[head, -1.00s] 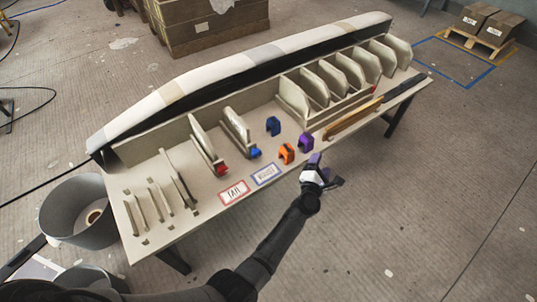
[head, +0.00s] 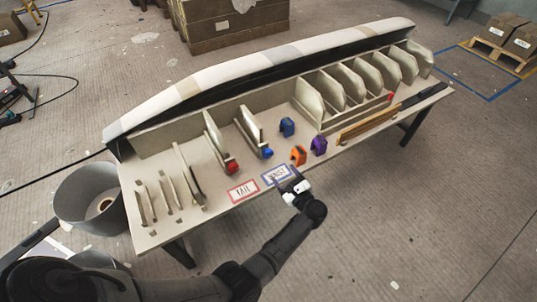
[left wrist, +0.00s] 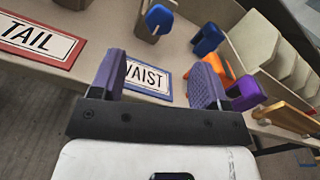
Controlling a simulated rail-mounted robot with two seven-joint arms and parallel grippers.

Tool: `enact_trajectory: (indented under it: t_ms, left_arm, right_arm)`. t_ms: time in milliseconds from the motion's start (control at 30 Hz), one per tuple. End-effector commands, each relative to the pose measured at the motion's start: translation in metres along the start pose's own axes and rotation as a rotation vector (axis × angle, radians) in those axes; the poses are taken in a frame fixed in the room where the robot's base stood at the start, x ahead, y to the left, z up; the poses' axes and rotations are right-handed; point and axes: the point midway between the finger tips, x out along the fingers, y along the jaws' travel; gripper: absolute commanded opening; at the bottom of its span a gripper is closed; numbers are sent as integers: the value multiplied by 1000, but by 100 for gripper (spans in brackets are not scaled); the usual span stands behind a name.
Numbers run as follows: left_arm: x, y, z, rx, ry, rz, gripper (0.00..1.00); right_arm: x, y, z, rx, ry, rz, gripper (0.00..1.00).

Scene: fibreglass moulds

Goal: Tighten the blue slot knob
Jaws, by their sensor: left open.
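The blue slot knob (head: 267,152) sits on the front end of an upright slotted holder (head: 250,128) on the bench. It also shows at the top of the left wrist view (left wrist: 159,19). My left gripper (head: 298,184) is at the bench's front edge, by the WAIST card (head: 276,174), a little in front of and right of the knob. In the left wrist view its purple fingers (left wrist: 158,80) are apart with nothing between them but the view of the WAIST card. My right gripper is not in view.
A red knob (head: 232,167) and the TAIL card (head: 243,190) are to the left. Blue (head: 287,127), orange (head: 298,155) and purple (head: 319,145) clips stand to the right on the bench (head: 215,205). A wooden strip (head: 368,124) lies further right.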

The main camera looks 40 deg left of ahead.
Motion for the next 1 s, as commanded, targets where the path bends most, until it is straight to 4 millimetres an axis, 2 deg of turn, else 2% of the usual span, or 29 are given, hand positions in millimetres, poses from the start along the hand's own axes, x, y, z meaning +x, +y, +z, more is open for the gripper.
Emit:
enact_trajectory:
  t_ms: [200,500,700,1000]
  left_arm:
    - [43,1,-1,1,-4,0,69]
    - [92,0,-1,2,-3,0,69]
    - [109,0,-1,3,-2,0,69]
    - [116,0,0,3,0,-1,69]
  right_arm:
    - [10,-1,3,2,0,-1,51]
    - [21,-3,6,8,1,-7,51]
    - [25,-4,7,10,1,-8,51]
    - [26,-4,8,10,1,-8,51]
